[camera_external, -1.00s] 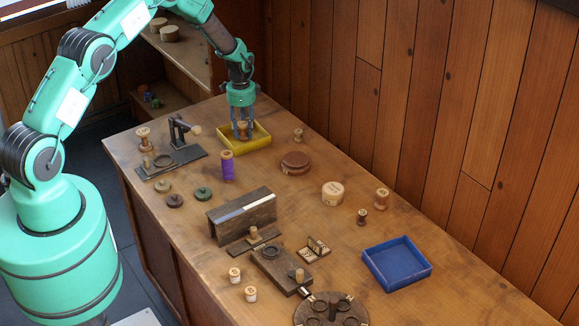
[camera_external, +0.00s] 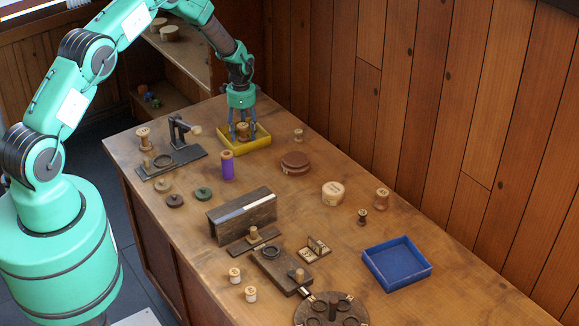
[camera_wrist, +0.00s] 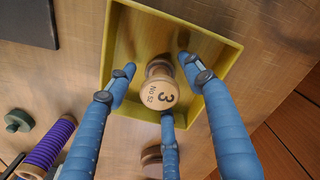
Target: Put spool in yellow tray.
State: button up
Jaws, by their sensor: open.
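A wooden spool (camera_external: 243,129) stands in the yellow tray (camera_external: 262,138) at the far end of the bench. In the wrist view the spool (camera_wrist: 160,92) shows its top end, marked with a 3 and small lettering, inside the walls of the yellow tray (camera_wrist: 112,45). My gripper (camera_external: 243,135) is above the tray with its blue fingers reaching down around the spool. In the wrist view my gripper (camera_wrist: 163,90) is open, with gaps between its fingers and the spool.
A purple-wound spool (camera_external: 228,167) stands just in front of the tray. A small spool (camera_external: 298,135) and a brown disc (camera_external: 295,162) are to the right. A black stand (camera_external: 178,160) is at the left. A blue tray (camera_external: 397,264) lies further front right.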

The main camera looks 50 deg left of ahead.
jog(key=shift+r, duration=0.1)
notch_tip(320, 180, up, 12)
jog(key=shift+b, duration=0.45)
jog(key=shift+r, duration=0.1)
dwell(0.9)
notch_tip(320, 180, up, 21)
jog(key=n+t, duration=0.1)
send_over(243, 125)
jog(key=s+d, duration=0.5)
jog(key=d, duration=0.5)
jog(key=s+d+r+n+t, duration=0.1)
jog(key=s+d+r, duration=0.35)
jog(key=r, duration=0.25)
jog(key=s+d+r+n+t, duration=0.1)
jog(key=s+d+r, duration=0.3)
jog(key=s+r, duration=0.25)
jog(key=s+d+r+n+t, duration=0.1)
jog(key=s+d+r, duration=0.35)
jog(key=s, duration=0.35)
jog(key=s+d+r+n, duration=0.1)
jog(key=s+d+r, duration=0.2)
jog(key=s+r, duration=0.3)
jog(key=s+d+f, duration=0.1)
jog(key=s+d, duration=0.1)
jog(key=s, duration=0.6)
jog(key=s+d+f+n+t, duration=0.1)
jog(key=s+d, duration=0.2)
jog(key=s, duration=0.6)
jog(key=shift+s+n+t, duration=0.2)
jog(key=shift+n+t, duration=0.1)
